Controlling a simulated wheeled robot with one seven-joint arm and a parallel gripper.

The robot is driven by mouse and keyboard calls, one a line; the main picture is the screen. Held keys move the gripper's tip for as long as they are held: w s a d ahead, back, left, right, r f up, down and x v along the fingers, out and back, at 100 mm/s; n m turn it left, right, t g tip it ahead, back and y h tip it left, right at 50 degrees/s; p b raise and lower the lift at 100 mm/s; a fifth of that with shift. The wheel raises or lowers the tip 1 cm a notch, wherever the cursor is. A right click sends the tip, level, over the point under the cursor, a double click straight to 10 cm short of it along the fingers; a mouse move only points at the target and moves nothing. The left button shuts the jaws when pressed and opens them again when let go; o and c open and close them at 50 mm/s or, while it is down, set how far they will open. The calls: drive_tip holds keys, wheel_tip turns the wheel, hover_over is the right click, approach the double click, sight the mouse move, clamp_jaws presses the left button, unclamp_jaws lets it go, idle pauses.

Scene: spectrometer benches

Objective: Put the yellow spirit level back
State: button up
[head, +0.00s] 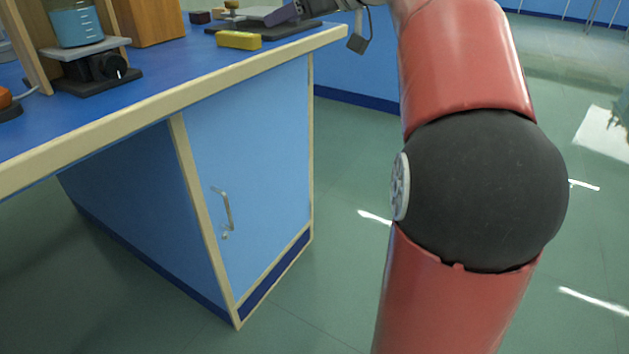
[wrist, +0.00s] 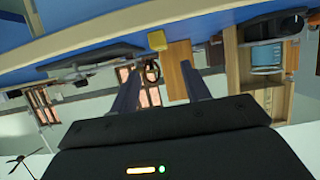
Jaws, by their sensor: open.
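The yellow spirit level (head: 238,40) lies on the blue bench top (head: 170,62), close to the bench's front right corner. It also shows in the wrist view (wrist: 157,40), small and beyond my fingers, near the line between them. My gripper (wrist: 158,74) is open, with its two dark fingers apart and nothing between them. The level is apart from the fingers. In the head view the end of my arm is only partly seen at the top edge, behind the level and to its right.
A black-based stand (head: 98,74) carries a blue beaker (head: 76,27) at the left of the bench.

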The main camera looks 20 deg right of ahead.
drive_tip(key=s+a+f+m+g+h, duration=0.35)
drive_tip(key=s+a+f, duration=0.35)
drive_tip(key=s+f, duration=0.45)
drive_tip(key=s+f+m+g+h, duration=0.1)
drive_tip(key=s+f+m+h, duration=0.2)
drive_tip(key=s+f, duration=1.4)
wheel_tip(320, 180, down, 3)
drive_tip(key=shift+d+r+m+g+h, duration=0.2)
drive_tip(key=shift+d+m+g+h, duration=0.15)
drive_tip(key=shift+h, duration=0.3)
drive_tip(key=shift+r, duration=0.1)
wheel_tip(320, 180, up, 12)
drive_tip(key=p, duration=1.2)
